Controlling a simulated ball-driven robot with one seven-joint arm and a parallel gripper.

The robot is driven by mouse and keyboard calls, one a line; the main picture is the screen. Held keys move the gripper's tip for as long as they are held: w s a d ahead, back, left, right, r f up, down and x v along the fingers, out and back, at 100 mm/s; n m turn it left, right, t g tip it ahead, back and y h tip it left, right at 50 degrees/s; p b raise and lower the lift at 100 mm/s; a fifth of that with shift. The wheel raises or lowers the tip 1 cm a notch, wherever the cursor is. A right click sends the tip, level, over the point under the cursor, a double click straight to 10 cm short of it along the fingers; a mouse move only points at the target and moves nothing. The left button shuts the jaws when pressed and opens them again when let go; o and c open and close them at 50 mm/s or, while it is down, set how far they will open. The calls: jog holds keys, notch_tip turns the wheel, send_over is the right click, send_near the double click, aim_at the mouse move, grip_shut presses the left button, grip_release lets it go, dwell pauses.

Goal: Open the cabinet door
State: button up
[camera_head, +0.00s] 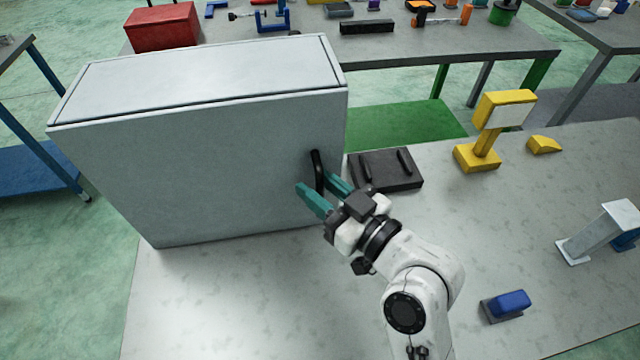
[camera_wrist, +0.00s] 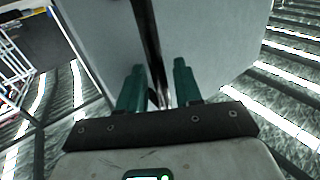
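The grey cabinet (camera_head: 190,160) stands on the near table, and its front door looks closed. A black vertical bar handle (camera_head: 317,172) is near the right edge of the door. My gripper (camera_head: 322,187) is at the handle, with its teal fingers on either side of it. In the wrist view the handle (camera_wrist: 146,40) runs down between the two fingers (camera_wrist: 160,82). The fingers are apart, and gaps show beside the handle. The handle's lower end is partly hidden by my gripper.
A dark tray-like block (camera_head: 388,170) lies right of the cabinet. A yellow stand (camera_head: 482,150), a grey bracket (camera_head: 600,232) and a blue block (camera_head: 508,304) are on the table's right side. The tabletop in front of the cabinet (camera_head: 230,300) is clear.

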grip_shut()
jog(key=shift+s, duration=0.1)
dwell(0.5)
